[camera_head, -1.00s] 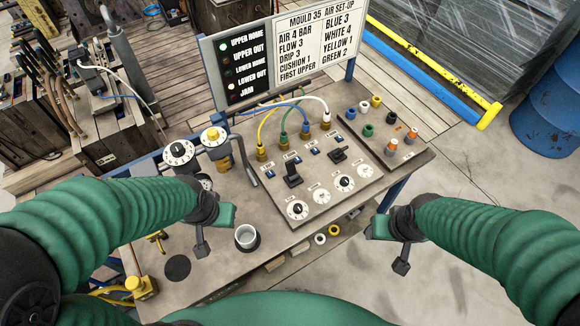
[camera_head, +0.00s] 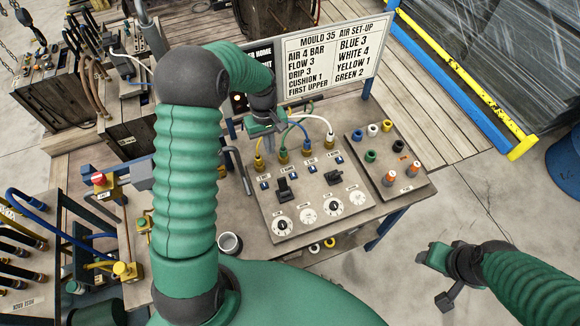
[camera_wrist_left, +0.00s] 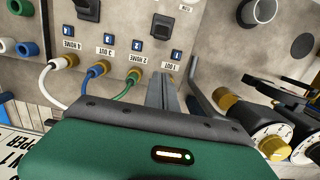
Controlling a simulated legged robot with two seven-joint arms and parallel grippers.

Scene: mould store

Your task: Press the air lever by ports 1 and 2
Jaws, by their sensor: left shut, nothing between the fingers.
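The control panel (camera_head: 322,212) has a row of brass ports at its back edge. The air lever by ports 1 and 2 (camera_head: 284,187) is the left black lever; it also shows in the left wrist view (camera_wrist_left: 161,24). A second black lever (camera_head: 332,177) stands by ports 3 and 4. My left gripper (camera_head: 262,130) hangs over the back of the panel, near the port row and apart from the lever. In the left wrist view its fingers (camera_wrist_left: 163,92) are shut and empty by the "1 OUT" label. My right gripper (camera_head: 430,262) is off to the right; its jaws are unclear.
White, blue and green hoses (camera_wrist_left: 95,78) run to the ports close to my left gripper. A set-up sign (camera_head: 330,62) stands behind the panel. Dials (camera_head: 282,225) line the panel's front. Coloured fittings (camera_head: 388,150) stand at right. A grey bent handle (camera_head: 239,170) stands at the panel's left.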

